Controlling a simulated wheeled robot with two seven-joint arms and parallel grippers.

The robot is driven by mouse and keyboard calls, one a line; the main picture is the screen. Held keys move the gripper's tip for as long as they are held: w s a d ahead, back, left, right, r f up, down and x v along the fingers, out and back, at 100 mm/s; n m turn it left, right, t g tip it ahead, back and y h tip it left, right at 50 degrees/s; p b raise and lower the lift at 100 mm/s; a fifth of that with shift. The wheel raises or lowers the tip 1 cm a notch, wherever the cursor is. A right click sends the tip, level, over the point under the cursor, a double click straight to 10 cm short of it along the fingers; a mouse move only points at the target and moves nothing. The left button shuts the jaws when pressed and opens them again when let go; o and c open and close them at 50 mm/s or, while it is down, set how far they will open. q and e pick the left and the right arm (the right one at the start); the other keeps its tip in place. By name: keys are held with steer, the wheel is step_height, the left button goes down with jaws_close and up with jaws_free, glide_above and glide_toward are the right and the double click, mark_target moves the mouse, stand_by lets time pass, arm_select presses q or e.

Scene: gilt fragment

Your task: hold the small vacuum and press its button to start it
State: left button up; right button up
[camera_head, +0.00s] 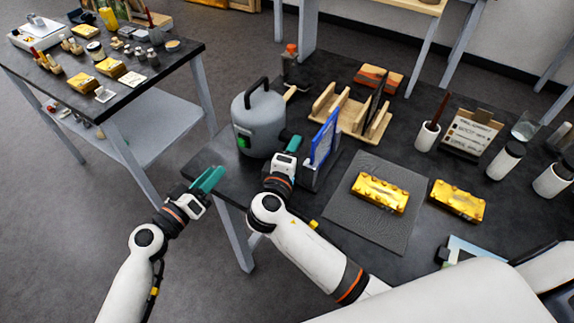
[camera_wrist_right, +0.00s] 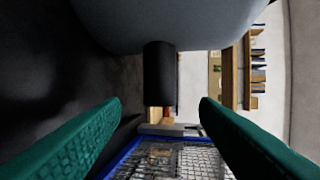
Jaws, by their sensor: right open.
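The small vacuum (camera_head: 262,112) is a grey rounded canister with a black top handle, standing upright near the left edge of the dark table. Its green button (camera_head: 242,141) faces the front left. A black nozzle stub (camera_wrist_right: 159,72) juts from its grey body (camera_wrist_right: 165,22) in the right wrist view. My right gripper (camera_head: 294,144) is open beside the vacuum's right side. In the right wrist view its teal fingers (camera_wrist_right: 160,108) are spread either side of the stub's line, with nothing gripped. My left gripper (camera_head: 212,178) hangs off the table's left edge, apart from the vacuum; its finger gap is unclear.
A blue-framed panel (camera_head: 324,137) stands close right of my right gripper and shows its mesh in the wrist view (camera_wrist_right: 165,158). A wooden rack (camera_head: 350,115) and a dark orange-capped bottle (camera_head: 291,68) stand behind. Gold fragments (camera_head: 380,192) lie right, one on a grey mat (camera_head: 342,207).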

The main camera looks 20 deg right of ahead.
steer(key=shift+x, duration=2.8)
steer(key=shift+c, duration=0.5)
jaws_close()
arm_select(q)
jaws_close()
steer(key=shift+r, duration=0.1)
arm_select(e)
steer(key=shift+f, duration=0.1)
